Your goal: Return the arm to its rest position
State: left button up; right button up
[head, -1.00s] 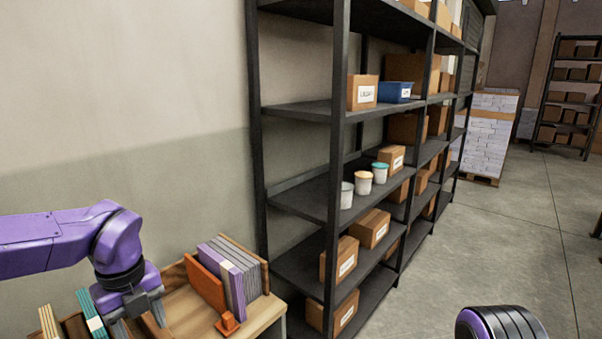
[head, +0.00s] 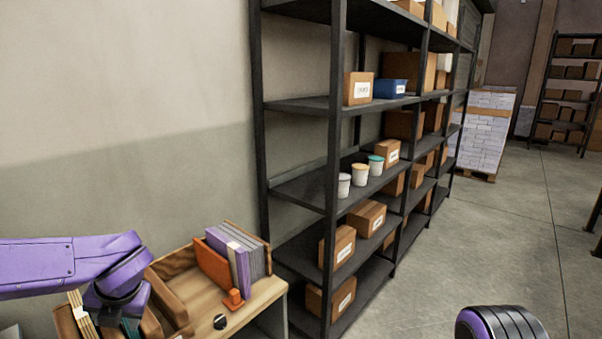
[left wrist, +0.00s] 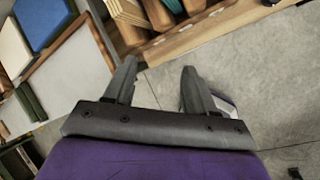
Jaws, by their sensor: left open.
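My left arm, purple, comes in from the left in the head view, with its wrist (head: 118,290) low over the left part of the wooden table (head: 262,295). In that view its fingers are mostly out of sight. In the left wrist view my left gripper (left wrist: 158,85) has two grey fingers spread apart with nothing between them. Behind the fingers are the table's edge and grey floor. A purple rounded part of mine shows at the lower right of the head view; my right gripper is not seen.
The table holds a wooden organizer with purple and grey books (head: 240,265), an orange object (head: 233,299) and a small black round item (head: 220,322). A dark metal shelf (head: 300,190) with boxes and cups stands to the right. Open floor (head: 490,240) lies farther right.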

pick_arm(q)
notch_tip(320, 180, down, 20)
jog(key=s+m+t+y+b, duration=0.25)
jog(key=m+t, duration=0.25)
jog(key=m, duration=1.6)
jog(key=s+d+f+m+g+h, duration=0.2)
jog(key=s+f+m, duration=0.3)
jog(key=s+f, duration=0.4)
jog(key=s+d+f+m+g+h, duration=0.2)
jog(key=s+f+m, duration=0.3)
jog(key=s+f, duration=0.4)
jog(key=s, duration=0.6)
jog(key=shift+d+f+b, duration=0.15)
jog(key=shift+f+b, duration=0.15)
jog(key=shift+b, duration=0.1)
